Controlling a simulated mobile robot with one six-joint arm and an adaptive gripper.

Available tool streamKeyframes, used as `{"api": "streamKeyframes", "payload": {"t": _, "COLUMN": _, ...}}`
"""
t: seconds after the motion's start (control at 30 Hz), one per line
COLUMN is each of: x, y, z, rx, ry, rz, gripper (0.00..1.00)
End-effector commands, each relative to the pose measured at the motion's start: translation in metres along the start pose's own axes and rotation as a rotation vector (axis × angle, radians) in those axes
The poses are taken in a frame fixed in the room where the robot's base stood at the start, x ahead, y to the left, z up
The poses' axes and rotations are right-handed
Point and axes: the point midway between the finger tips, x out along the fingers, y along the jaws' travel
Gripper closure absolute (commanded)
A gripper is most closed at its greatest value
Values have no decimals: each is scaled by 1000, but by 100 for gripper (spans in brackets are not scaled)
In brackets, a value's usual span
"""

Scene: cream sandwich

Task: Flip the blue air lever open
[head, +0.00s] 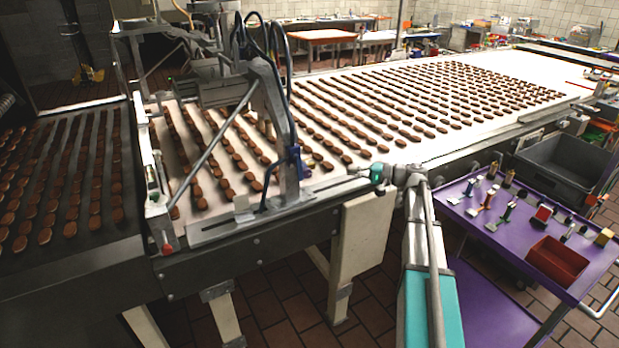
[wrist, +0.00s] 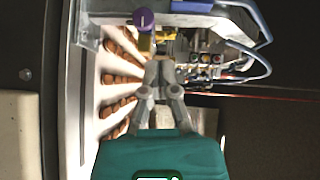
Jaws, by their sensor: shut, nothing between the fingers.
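A blue fitting (head: 296,160), which looks like the air lever, sits on the upright of the machine frame beside the belt. In the wrist view a blue-purple round knob (wrist: 144,18) with a yellow fitting below it stands just ahead of the fingertips; it may be the same lever, seen end-on. I cannot tell its exact position. My gripper (head: 359,171) reaches left over the belt's near edge, to the right of the blue fitting and apart from it. In the wrist view my gripper (wrist: 160,62) is shut and empty, its fingertips close together below the knob.
The pale belt (head: 455,140) carries rows of brown biscuits. A grey metal upright (head: 283,130) and dark hoses stand around the fitting. A purple cart (head: 470,208) with small tools and a red bin (head: 560,262) stands at right. A grey crate (head: 570,165) is behind it.

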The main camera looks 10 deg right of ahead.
Motion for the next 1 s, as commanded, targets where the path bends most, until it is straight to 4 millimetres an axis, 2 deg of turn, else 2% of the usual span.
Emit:
{"api": "streamKeyframes", "payload": {"t": 0.37, "x": 0, "y": -1, "z": -1, "rx": 0, "ry": 2, "rz": -6, "gripper": 100}}
{"api": "streamKeyframes", "payload": {"t": 0.57, "x": 6, "y": -1, "z": -1, "rx": 0, "ry": 0, "rz": -5, "gripper": 100}}
{"api": "streamKeyframes", "payload": {"t": 0.77, "x": 23, "y": 0, "z": -1, "rx": 0, "ry": -1, "rz": -5, "gripper": 100}}
{"api": "streamKeyframes", "payload": {"t": 1.0, "x": 58, "y": 0, "z": 0, "rx": 0, "ry": -2, "rz": -5, "gripper": 100}}
